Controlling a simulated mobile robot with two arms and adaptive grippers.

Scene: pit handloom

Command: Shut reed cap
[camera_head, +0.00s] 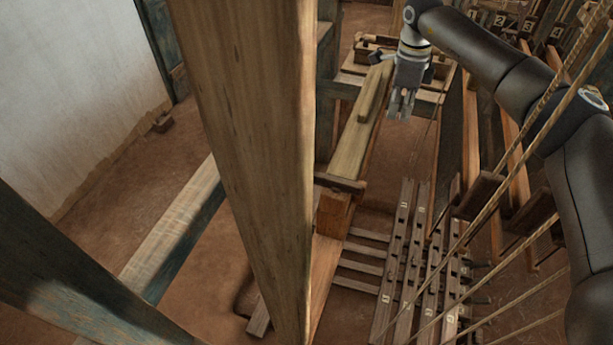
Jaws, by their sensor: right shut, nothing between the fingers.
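My left gripper is not in view.
A thick wooden post (255,140) blocks the middle of the view. Numbered wooden treadles (400,250) lie at lower right. Slanting ropes (500,190) cross the right side near my right arm. Open earthen floor (110,205) lies at left.

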